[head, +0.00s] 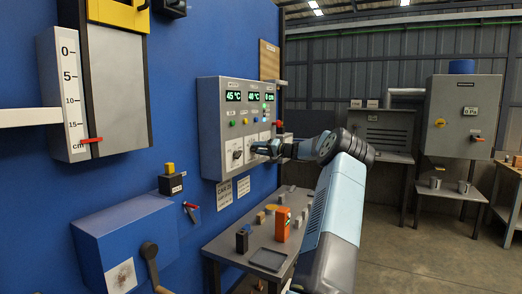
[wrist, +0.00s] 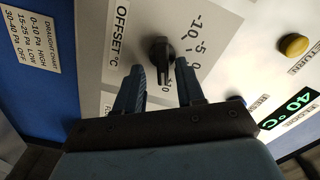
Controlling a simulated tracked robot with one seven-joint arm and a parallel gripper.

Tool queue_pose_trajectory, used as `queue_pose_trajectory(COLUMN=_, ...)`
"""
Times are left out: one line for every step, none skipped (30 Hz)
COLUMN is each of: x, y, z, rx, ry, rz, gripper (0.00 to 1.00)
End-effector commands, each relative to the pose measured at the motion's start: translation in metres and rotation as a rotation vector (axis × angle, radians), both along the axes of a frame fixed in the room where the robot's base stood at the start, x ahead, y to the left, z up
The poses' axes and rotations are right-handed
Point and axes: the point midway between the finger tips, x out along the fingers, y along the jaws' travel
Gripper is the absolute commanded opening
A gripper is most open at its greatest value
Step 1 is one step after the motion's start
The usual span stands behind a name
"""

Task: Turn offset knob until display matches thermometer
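The offset knob (wrist: 160,52) is a black pointer knob on a white plate marked "OFFSET °C", with a scale including -10, -5 and 0. My gripper (wrist: 160,66) is open, one finger on either side of the knob, with a visible gap at each side. In the head view my gripper (head: 262,149) is at the lower part of the grey control panel (head: 209,130). Green displays on it read 45 °C (head: 233,96) and apparently 40 °C (head: 254,96). A display reading 40 °C (wrist: 292,108) shows in the wrist view. An orange handheld device (head: 283,223), possibly the thermometer, stands on the bench.
A grey bench (head: 222,245) below the panel holds small blocks, a black item (head: 242,238) and a dark tray (head: 268,259). A yellow button (wrist: 293,45) sits near the knob. A blue box (head: 125,240) with a lever juts from the wall. Floor is open at right.

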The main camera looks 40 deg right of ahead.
Motion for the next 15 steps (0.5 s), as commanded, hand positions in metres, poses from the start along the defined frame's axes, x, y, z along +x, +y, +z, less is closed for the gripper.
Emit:
queue_pose_trajectory(x=0.001, y=0.002, z=0.001, rx=0.001, ry=-0.001, rz=0.003, gripper=0.38)
queue_pose_trajectory(x=0.001, y=0.002, z=0.001, rx=0.001, ry=-0.001, rz=0.003, gripper=0.38)
queue_pose_trajectory(x=0.002, y=0.003, z=0.001, rx=0.001, ry=-0.001, rz=0.003, gripper=0.38)
queue_pose_trajectory(x=0.002, y=0.003, z=0.002, rx=0.0, ry=-0.003, rz=0.004, gripper=0.38)
queue_pose_trajectory(x=0.002, y=0.003, z=0.002, rx=0.0, ry=-0.003, rz=0.004, gripper=0.38)
queue_pose_trajectory(x=0.001, y=0.003, z=0.002, rx=0.0, ry=-0.003, rz=0.004, gripper=0.38)
queue_pose_trajectory(x=0.0, y=0.002, z=0.002, rx=0.0, ry=-0.003, rz=0.004, gripper=0.38)
queue_pose_trajectory(x=-0.002, y=0.002, z=0.002, rx=0.0, ry=-0.003, rz=0.004, gripper=0.38)
queue_pose_trajectory(x=-0.004, y=0.0, z=0.002, rx=0.001, ry=-0.002, rz=0.004, gripper=0.38)
queue_pose_trajectory(x=-0.007, y=-0.001, z=0.002, rx=0.001, ry=-0.001, rz=0.003, gripper=0.38)
queue_pose_trajectory(x=-0.011, y=-0.003, z=0.002, rx=0.001, ry=-0.002, rz=0.002, gripper=0.38)
queue_pose_trajectory(x=-0.016, y=-0.006, z=0.002, rx=0.0, ry=-0.003, rz=0.001, gripper=0.38)
queue_pose_trajectory(x=-0.021, y=-0.008, z=0.002, rx=0.0, ry=-0.003, rz=0.001, gripper=0.38)
queue_pose_trajectory(x=-0.026, y=-0.01, z=0.002, rx=0.0, ry=-0.003, rz=0.001, gripper=0.38)
queue_pose_trajectory(x=-0.033, y=-0.013, z=0.002, rx=0.001, ry=-0.002, rz=0.001, gripper=0.38)
